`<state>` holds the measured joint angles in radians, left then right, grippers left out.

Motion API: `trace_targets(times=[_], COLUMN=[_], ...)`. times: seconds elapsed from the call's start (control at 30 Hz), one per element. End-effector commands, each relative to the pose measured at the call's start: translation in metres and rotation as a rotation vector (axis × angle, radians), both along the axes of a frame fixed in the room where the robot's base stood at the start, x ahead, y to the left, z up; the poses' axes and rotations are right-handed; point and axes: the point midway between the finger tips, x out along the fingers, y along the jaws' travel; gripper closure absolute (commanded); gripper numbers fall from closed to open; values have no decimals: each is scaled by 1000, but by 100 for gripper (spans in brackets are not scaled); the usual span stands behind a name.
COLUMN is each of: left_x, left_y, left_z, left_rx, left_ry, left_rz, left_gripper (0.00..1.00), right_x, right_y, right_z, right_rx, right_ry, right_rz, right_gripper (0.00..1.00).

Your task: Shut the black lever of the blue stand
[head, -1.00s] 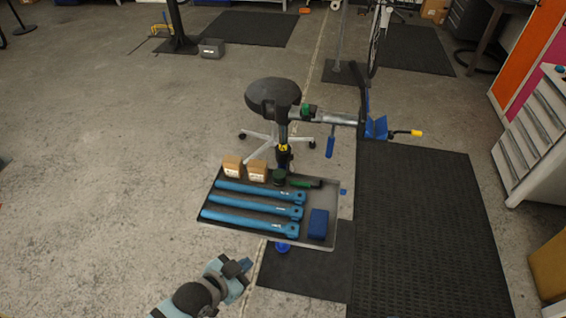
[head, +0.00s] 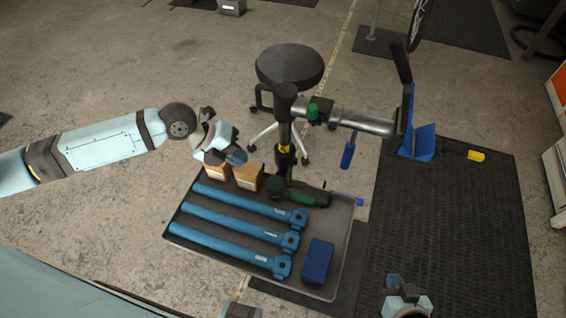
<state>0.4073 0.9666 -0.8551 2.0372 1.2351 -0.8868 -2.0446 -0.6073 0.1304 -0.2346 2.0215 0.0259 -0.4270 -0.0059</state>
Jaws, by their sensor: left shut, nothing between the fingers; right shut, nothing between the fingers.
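The blue stand rises behind a tray, with a dark post (head: 284,105), a silver horizontal tube (head: 358,121) and a blue clamp jaw (head: 421,143) at its right end. A long black lever (head: 402,63) sticks up steeply at the clamp end. A black rod with a yellow tip (head: 476,156) points right from the clamp. A blue-handled lever (head: 348,154) hangs under the tube. I cannot tell for certain which black part is the task's lever. My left gripper (head: 236,157) is shut and empty, left of the post. My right gripper (head: 406,298) is shut and empty at the bottom, well below the clamp.
The tray (head: 338,268) holds several blue bars (head: 228,240), small boxes (head: 248,176), a blue block (head: 317,262) and a black-green tool (head: 305,196). A black stool (head: 290,66) stands behind the post. The black mat (head: 470,240) at the right is clear.

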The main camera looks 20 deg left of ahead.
Motion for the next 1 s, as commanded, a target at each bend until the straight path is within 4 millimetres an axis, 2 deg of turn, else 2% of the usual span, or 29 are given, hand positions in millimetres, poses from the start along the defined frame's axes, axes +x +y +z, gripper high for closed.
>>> trace_targets(times=[0.17, 0.57, 0.77, 1.0], left_x=[0, 2, 8, 18], left_y=[6, 1, -20, -52], left_z=[1, -4, -29, -69], left_rx=[18, 16, 14, 14], left_ry=[-12, -10, -9, -9], left_rz=[-39, -38, -38, -38], left_gripper=[100, 100, 100, 100], right_x=[0, -4, -3, -2], right_y=[0, 0, 0, 0], right_z=[0, -4, -3, 0], right_rx=[3, 1, -1, -2], right_ry=[-1, 10, 9, 4], right_rz=[0, -1, -1, 0], right_gripper=[100, 100, 100, 100])
